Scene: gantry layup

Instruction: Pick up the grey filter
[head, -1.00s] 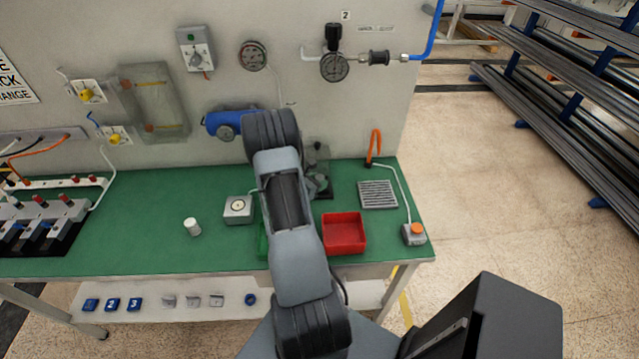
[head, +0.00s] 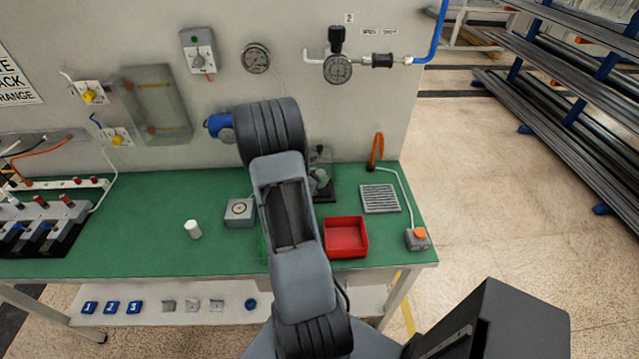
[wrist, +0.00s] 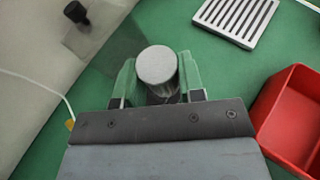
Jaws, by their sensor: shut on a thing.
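The grey filter (wrist: 157,65) is a short upright cylinder with a pale grey round top, seen in the wrist view. It sits between the two greenish fingers of my gripper (wrist: 158,80), which is shut on it. The filter's lower part is mostly hidden by the gripper body, and I cannot tell whether its base touches anything. In the head view my own arm hides the gripper and the held filter.
A red tray (head: 346,238) and a slotted metal grate (head: 380,199) lie to the right on the green bench (head: 130,225). A white cylinder (head: 193,229) and a small dial box (head: 239,211) stand to the left. A clear panel (wrist: 108,50) is close by in the wrist view.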

